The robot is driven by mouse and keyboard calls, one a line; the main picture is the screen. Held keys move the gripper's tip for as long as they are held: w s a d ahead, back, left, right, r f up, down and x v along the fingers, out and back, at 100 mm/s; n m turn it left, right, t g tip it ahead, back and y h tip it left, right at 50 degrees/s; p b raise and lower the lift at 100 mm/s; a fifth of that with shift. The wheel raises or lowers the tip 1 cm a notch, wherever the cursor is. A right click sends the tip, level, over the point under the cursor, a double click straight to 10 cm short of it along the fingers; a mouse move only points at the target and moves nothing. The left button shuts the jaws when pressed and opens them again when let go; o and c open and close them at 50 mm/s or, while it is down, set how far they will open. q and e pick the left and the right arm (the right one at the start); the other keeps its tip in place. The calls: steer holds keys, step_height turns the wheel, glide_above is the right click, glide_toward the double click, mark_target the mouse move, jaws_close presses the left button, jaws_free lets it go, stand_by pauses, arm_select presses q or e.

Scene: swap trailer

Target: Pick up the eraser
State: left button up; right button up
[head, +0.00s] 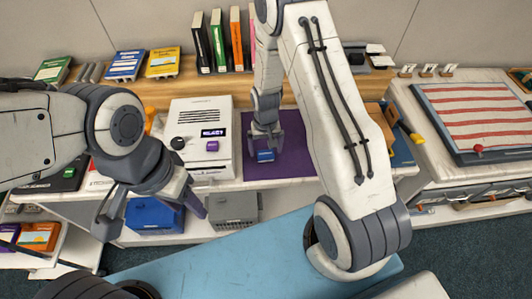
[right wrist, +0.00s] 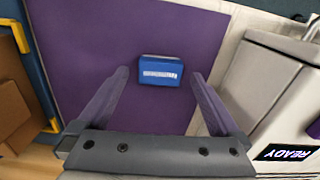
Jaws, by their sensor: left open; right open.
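The eraser looks to be the small blue block with a white label, lying on a purple mat (head: 290,165). It shows low between the fingers in the head view (head: 265,156) and more fully in the right wrist view (right wrist: 160,71). My right gripper (head: 266,146) points down over it and is open. In the right wrist view its two fingertips (right wrist: 160,75) stand to either side of the block, with a gap on each side. My left gripper (head: 152,212) is open and empty at the lower left, in front of the counter and away from the mat.
A white machine (head: 200,137) with a lit display stands left of the mat. Books (head: 220,42) stand on the wooden shelf behind. A brown box (head: 378,118) sits right of the mat. Blue and grey bins (head: 235,209) are below the counter.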

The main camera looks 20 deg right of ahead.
steer(key=shift+f, duration=0.8)
steer(key=c, duration=1.3)
steer(key=shift+c, duration=0.2)
steer(key=shift+w+r, duration=0.1)
steer(key=shift+r, duration=0.7)
steer(key=r, duration=0.1)
steer(key=r+b, duration=0.1)
steer(key=shift+s+d+r+b, duration=0.2)
steer(key=shift+s+r+b, duration=0.1)
steer(key=shift+r, duration=0.1)
steer(key=s+d+r+b, duration=0.2)
steer(key=s+d+r, duration=0.3)
steer(key=s, duration=0.4)
steer(key=shift+s+r, duration=0.4)
steer(key=shift+r, duration=0.45)
